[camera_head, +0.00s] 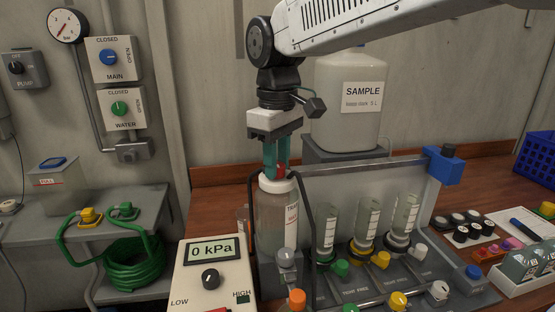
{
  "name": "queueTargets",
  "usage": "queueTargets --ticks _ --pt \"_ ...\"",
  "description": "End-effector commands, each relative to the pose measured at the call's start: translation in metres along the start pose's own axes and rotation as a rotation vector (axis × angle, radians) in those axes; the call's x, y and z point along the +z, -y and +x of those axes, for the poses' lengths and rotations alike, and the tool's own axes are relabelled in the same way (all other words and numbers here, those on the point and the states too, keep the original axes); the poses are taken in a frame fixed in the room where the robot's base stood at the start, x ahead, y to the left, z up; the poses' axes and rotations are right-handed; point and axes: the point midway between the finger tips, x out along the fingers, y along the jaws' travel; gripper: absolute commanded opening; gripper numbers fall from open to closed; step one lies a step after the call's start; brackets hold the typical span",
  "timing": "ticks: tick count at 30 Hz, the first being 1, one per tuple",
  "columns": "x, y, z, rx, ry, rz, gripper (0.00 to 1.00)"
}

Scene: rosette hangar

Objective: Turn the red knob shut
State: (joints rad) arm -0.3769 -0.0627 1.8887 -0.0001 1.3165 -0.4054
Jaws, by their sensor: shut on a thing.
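My gripper (271,160) reaches down with teal fingers onto the top of a clear bottle (276,215) with a white cap (278,184). The fingers are shut on the red knob (281,171), which stands on the cap. Only part of the red knob shows beside the fingers. I cannot tell from this view how far the knob is turned.
A pressure box (209,270) reading 0 kPa stands front left of the bottle. A rack with several vials (365,229) and coloured taps stands to the right. A metal bar with a blue block (443,166) crosses behind it. A large SAMPLE container (347,110) stands at the back.

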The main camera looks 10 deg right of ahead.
Motion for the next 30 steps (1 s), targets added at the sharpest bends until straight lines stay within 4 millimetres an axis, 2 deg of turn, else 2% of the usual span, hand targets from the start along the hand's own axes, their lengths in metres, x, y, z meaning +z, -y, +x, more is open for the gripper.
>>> queueTargets --ticks 13,14,15,16,25,30 --pt "-0.001 -0.001 -0.002 0.002 -0.005 0.010 0.06" --pt "-0.001 -0.001 -0.002 0.002 -0.005 0.009 0.34" --pt "-0.001 -0.001 -0.002 0.002 -0.005 0.009 0.45" --pt "-0.001 -0.001 -0.001 0.002 -0.005 0.009 0.50" --pt "-0.001 0.000 -0.002 0.001 -0.002 0.009 0.50" --pt "-0.001 0.000 -0.022 0.002 -0.005 0.008 0.50"
